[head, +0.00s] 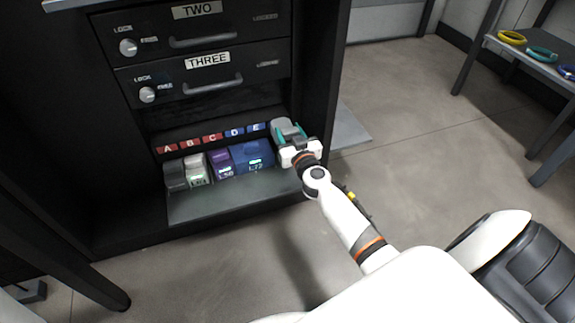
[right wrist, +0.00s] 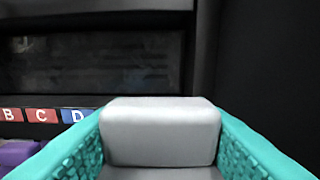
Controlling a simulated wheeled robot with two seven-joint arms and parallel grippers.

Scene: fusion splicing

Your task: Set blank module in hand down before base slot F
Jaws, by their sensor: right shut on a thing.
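The blank module is a plain grey block (right wrist: 160,132) between the teal fingers of my right gripper (head: 290,133). In the head view the grey module (head: 284,125) shows at the right end of the cabinet's bottom shelf, just beyond the gripper. My right gripper is shut on it. The base has lettered labels; A (head: 167,149) to E (head: 257,127) show, and no F label shows, the module and gripper covering the right end of the row. Whether the module touches the shelf, I cannot tell. My left gripper is not in view.
Grey, white, purple (head: 220,163) and blue (head: 252,156) modules stand in the row left of my gripper. The shelf front (head: 235,190) is bare. The cabinet's dark side wall is close on the right. Drawers TWO and THREE (head: 205,75) are above. A side table (head: 540,62) holds coloured rings.

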